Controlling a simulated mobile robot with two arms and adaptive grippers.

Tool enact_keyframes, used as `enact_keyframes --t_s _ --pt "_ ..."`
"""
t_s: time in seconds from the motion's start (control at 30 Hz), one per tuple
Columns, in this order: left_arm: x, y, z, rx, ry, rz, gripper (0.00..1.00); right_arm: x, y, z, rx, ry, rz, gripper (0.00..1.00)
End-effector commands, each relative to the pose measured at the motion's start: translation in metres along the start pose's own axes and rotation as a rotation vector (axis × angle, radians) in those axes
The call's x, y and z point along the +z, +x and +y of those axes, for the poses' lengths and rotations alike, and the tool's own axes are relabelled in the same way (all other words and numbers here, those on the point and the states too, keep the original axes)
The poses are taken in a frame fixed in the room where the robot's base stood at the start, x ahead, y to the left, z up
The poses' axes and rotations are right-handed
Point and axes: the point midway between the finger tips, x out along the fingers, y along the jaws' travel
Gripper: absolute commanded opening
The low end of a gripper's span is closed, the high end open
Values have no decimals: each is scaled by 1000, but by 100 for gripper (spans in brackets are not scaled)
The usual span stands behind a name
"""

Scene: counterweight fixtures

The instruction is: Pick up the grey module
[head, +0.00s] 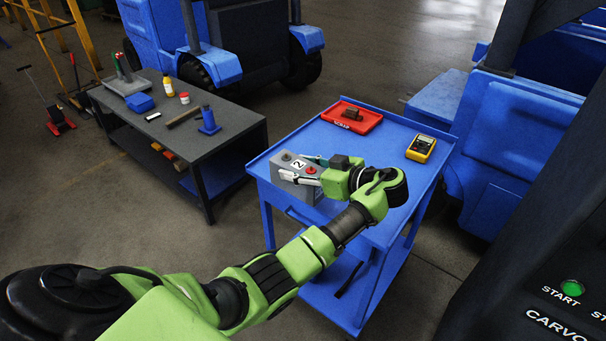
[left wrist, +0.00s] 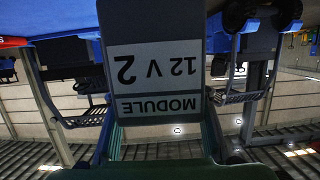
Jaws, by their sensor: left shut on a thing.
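The grey module (head: 283,176) is a box with a white label marked 2 and a red and a dark terminal on top. In the head view it is at the near left edge of the blue cart (head: 375,155). My left gripper (head: 308,171) is shut on it, with fingers on either side. In the left wrist view the module (left wrist: 155,25) fills the middle, its label upside down and reading MODULE 12 V 2, between the fingers (left wrist: 160,135). I cannot tell whether its base touches the cart. My right gripper is not in view.
On the cart lie a red tray (head: 366,122) with a dark part in it and a yellow meter (head: 421,148). A dark bench (head: 222,128) with bottles and tools stands to the left. Blue vehicles stand behind. A black panel (head: 535,250) with a green START button is at right.

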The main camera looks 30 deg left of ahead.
Motion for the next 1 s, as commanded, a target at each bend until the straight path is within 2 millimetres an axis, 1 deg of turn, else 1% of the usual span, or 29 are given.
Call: enact_keyframes --t_s 0.03,0.23,0.5,0.7,0.9,1.0 --pt "-14 -3 -4 5 -16 10 0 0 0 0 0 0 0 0" --pt "-43 -12 -31 5 -18 10 0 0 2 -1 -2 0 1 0" --pt "-60 -16 -75 5 -15 9 0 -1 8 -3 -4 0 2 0" --pt "-71 -19 -101 4 -13 8 0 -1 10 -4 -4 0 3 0" --pt "-78 -21 -116 4 -12 11 0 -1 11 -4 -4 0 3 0" --pt "-80 -22 -119 4 -11 10 0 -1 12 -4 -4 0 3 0"
